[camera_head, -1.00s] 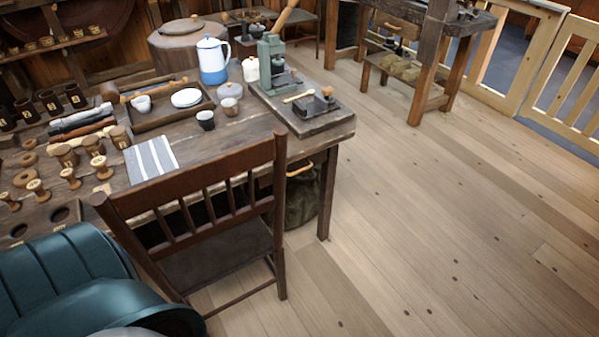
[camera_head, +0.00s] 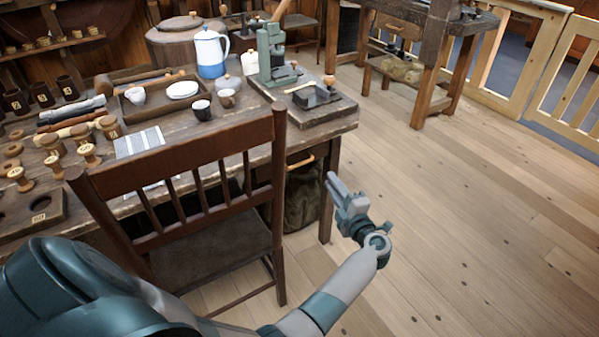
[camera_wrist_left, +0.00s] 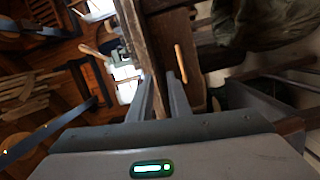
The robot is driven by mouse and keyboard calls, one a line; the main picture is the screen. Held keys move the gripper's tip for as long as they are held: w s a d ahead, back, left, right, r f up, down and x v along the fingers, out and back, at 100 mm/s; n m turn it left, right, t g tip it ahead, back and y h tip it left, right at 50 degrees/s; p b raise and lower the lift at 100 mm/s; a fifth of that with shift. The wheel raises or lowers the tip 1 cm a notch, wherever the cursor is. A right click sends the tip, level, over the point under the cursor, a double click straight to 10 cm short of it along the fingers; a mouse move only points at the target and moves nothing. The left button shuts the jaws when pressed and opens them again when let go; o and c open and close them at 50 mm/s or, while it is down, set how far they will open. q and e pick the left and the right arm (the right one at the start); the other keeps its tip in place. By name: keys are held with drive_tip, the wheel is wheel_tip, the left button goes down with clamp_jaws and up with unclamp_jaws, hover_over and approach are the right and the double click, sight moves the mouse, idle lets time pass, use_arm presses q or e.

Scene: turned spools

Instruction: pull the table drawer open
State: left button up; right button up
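The wooden table (camera_head: 262,140) has a drawer under its right end, partly hidden behind the chair. The drawer's light wooden bar handle (camera_head: 300,162) shows just below the tabletop, and also in the left wrist view (camera_wrist_left: 180,64). The drawer looks shut. My left gripper (camera_head: 333,182) is in front of the table's right end, right of the handle and apart from it. In the left wrist view its two fingers (camera_wrist_left: 160,80) stand apart with a gap, and the handle is beyond the right fingertip. Nothing is held. My right gripper is not in view.
A dark wooden chair (camera_head: 190,158) stands against the table's front, left of the drawer. A sack (camera_head: 302,198) lies under the table beside its front leg (camera_head: 328,205). The floor to the right (camera_head: 455,215) is clear.

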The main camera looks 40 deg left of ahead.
use_arm(q)
drive_tip(key=n+g, duration=0.2)
drive_tip(key=f+n+g+h, duration=0.1)
drive_tip(key=g, duration=0.1)
drive_tip(key=shift+s+a+n+b, duration=0.15)
drive_tip(key=shift+a+n+b, duration=0.15)
drive_tip(key=shift+n+b, duration=0.1)
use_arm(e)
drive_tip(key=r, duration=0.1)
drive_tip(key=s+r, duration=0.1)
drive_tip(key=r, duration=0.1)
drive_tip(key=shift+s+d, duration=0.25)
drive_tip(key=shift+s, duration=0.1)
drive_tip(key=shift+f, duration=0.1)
